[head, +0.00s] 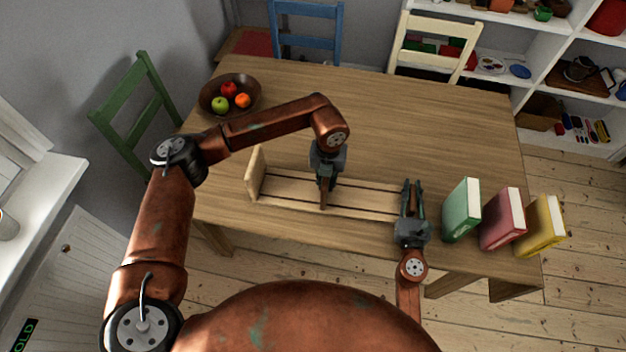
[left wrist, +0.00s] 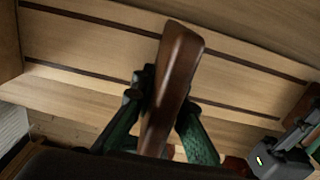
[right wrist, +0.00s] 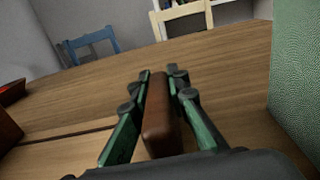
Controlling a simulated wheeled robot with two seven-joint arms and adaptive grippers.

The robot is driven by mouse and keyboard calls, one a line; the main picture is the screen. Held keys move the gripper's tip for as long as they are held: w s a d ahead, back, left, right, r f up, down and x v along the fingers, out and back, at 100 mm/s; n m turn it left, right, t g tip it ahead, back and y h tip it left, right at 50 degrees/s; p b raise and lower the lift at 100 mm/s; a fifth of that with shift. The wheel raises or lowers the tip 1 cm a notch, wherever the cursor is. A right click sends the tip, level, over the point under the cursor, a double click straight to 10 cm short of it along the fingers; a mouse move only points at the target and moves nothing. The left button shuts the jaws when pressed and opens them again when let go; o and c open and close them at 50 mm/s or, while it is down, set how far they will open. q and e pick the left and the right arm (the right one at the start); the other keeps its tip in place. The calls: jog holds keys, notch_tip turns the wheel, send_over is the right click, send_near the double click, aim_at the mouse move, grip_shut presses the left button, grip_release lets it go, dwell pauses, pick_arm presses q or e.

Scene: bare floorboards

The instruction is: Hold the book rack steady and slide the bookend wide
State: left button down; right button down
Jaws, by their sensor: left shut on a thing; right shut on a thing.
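The book rack, a pale wooden base with dark lengthwise slots (head: 288,187), lies on the table with an upright pale end panel (head: 257,173) at its left. My left gripper (head: 326,182) is shut on a brown wooden piece (left wrist: 172,85) near the rack's middle. My right gripper (head: 412,192) is shut on another brown wooden piece (right wrist: 158,115) at the rack's right end. I cannot tell which brown piece belongs to the bookend; the grippers partly hide both. The right gripper (left wrist: 300,140) also shows at the right of the left wrist view.
Green (head: 461,210), red (head: 503,218) and yellow (head: 540,226) books stand upright right of the rack, the green one close to my right gripper. A fruit bowl (head: 208,100) sits at the back left. The table (head: 430,110) behind the rack is clear.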

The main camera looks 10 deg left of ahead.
pick_arm(q)
jog(key=shift+d, duration=0.15)
pick_arm(e)
jog(key=shift+a, duration=0.25)
pick_arm(q)
jog(key=c, duration=1.9)
grip_release()
jog(key=shift+c, duration=0.2)
pick_arm(e)
jog(key=shift+d, duration=0.1)
pick_arm(q)
notch_tip(320, 180, up, 12)
pick_arm(e)
jog(key=shift+d, duration=0.1)
jog(key=c, duration=1.8)
grip_release()
